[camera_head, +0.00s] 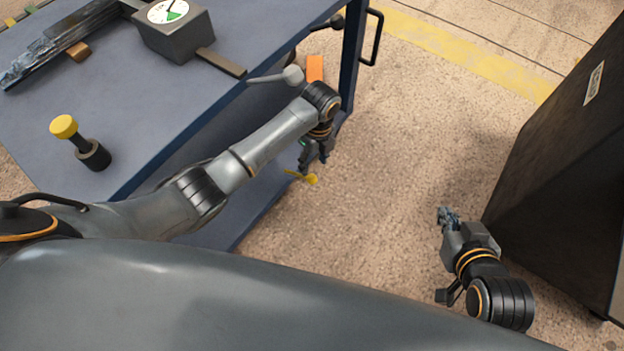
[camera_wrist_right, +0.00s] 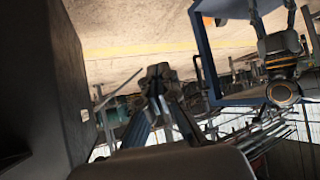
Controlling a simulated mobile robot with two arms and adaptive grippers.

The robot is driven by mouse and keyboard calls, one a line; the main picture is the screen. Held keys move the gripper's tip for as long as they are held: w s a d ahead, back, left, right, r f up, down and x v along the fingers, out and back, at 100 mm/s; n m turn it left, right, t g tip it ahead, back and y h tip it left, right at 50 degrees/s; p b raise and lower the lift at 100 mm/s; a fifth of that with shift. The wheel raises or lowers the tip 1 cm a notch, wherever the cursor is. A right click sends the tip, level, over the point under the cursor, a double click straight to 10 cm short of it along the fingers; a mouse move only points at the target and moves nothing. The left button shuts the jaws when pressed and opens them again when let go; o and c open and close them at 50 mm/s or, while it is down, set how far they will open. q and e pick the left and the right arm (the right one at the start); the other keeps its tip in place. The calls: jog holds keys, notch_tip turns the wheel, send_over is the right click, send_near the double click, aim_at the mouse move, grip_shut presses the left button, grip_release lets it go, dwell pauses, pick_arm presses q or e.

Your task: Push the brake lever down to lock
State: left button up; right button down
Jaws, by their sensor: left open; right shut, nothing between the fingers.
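The blue cart (camera_head: 110,100) stands at the left in the head view. A thin lever with a yellow end (camera_head: 311,179), which looks like the brake lever, sticks out low beside the cart's near right side. My left gripper (camera_head: 306,163) points down just above this lever and is open. I cannot tell whether its fingers touch the lever, and the lever's inner end is partly hidden. My right gripper (camera_head: 446,214) is shut and empty over the floor, well right of the cart. It also shows in the right wrist view (camera_wrist_right: 158,72).
A dark cabinet (camera_head: 560,170) stands close right of my right gripper. The cart top holds a dial gauge box (camera_head: 172,30) and a yellow-capped knob (camera_head: 65,127). A grey ball-ended lever (camera_head: 292,75) juts from the cart's edge. Floor between cart and cabinet is clear.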

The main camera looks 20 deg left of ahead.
aim_at(312, 176)
pick_arm(q)
notch_tip(312, 176, down, 5)
jog(key=shift+s+a+b, duration=0.1)
jog(key=shift+s+b, duration=0.05)
jog(key=shift+b, duration=0.8)
notch_tip(312, 176, down, 3)
jog(key=shift+s+a+f+b, duration=0.1)
jog(key=shift+f+b, duration=0.1)
jog(key=shift+b, duration=0.5)
jog(key=shift+f, duration=0.2)
pick_arm(e)
jog(key=w+a+r+t+y, duration=0.1)
jog(key=w+a+r+t, duration=0.1)
jog(key=r+t, duration=0.3)
jog(key=w+a+r+t+y, duration=0.1)
jog(key=w+r+t+y, duration=0.1)
jog(key=r, duration=0.8)
jog(key=shift+w+a+t, duration=0.35)
jog(key=shift+w+t, duration=0.3)
jog(key=shift+t, duration=0.75)
pick_arm(q)
grip_shut()
